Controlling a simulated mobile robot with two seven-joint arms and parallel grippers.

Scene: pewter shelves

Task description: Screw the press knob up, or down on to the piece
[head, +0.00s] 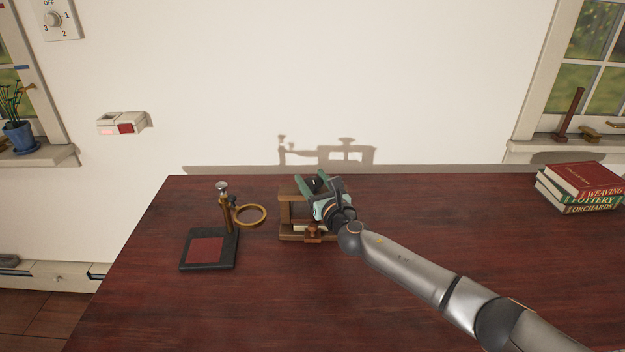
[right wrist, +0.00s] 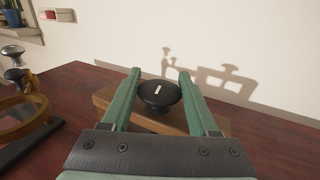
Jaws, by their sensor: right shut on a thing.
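The wooden press (head: 287,212) stands on the dark red table, left of my right arm. Its black round knob (right wrist: 160,93) with a pale mark on top sits above the wooden top beam (right wrist: 112,98) in the right wrist view. My right gripper (head: 315,184) reaches over the press from the right. Its green fingers, also in the right wrist view (right wrist: 158,84), are shut on the knob, one on each side. My gripper hides the screw and much of the press. My left gripper is not in view.
A magnifier stand with a brass ring (head: 251,206) and a black base (head: 210,265) stands close left of the press. Books (head: 585,185) lie at the far right. The front of the table is clear. The wall is behind the table.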

